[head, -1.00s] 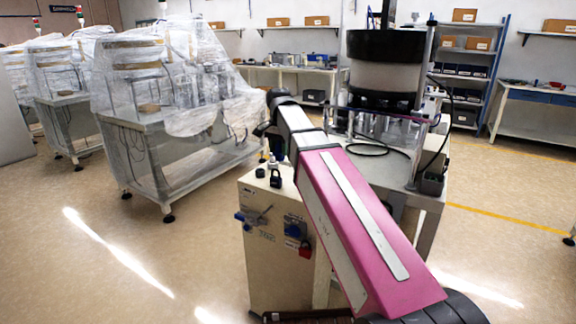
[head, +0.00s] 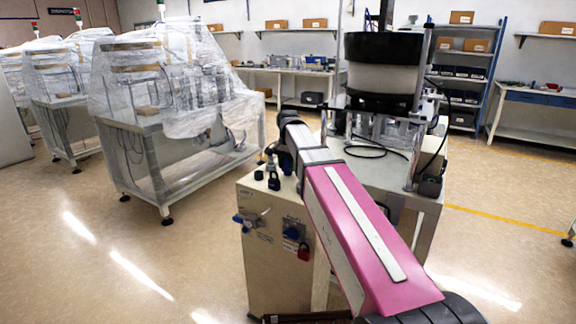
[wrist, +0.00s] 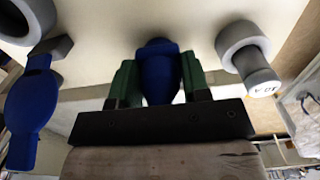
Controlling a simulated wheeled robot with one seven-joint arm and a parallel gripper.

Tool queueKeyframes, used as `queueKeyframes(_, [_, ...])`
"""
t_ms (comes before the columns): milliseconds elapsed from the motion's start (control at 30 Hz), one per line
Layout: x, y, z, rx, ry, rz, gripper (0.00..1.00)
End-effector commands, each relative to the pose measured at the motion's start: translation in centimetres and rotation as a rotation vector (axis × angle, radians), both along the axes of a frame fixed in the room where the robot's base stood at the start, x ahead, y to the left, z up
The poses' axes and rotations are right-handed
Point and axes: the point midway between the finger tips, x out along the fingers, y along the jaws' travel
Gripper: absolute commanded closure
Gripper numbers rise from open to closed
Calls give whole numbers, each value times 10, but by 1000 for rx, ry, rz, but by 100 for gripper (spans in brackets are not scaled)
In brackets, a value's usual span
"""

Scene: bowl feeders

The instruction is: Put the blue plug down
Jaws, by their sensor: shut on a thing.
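In the wrist view, the blue plug (wrist: 158,80) sits between the two green finger pads of my gripper (wrist: 157,66), which is shut on it. A pale beige surface lies beyond the plug; I cannot tell whether the plug touches it. In the head view, the end of my arm is above the back of the beige cabinet (head: 262,270). My fingers and the plug cannot be made out clearly there.
A blue handle (wrist: 35,105) is left of the plug, and a grey cylindrical part (wrist: 245,55) is right. A red padlock (head: 303,253) hangs in front.

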Motion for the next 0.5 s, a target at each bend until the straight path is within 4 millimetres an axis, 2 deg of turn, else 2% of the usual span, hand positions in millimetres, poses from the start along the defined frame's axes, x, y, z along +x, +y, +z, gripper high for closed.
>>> queueKeyframes(233, [0, 0, -3, 0, 0, 0, 86])
queueKeyframes(267, [0, 0, -2, 0, 0, 0, 51])
queueKeyframes(300, [0, 0, -2, 0, 0, 0, 38])
queueKeyframes(333, [0, 0, -2, 0, 0, 0, 32])
queueKeyframes(500, [0, 0, -2, 0, 0, 0, 32])
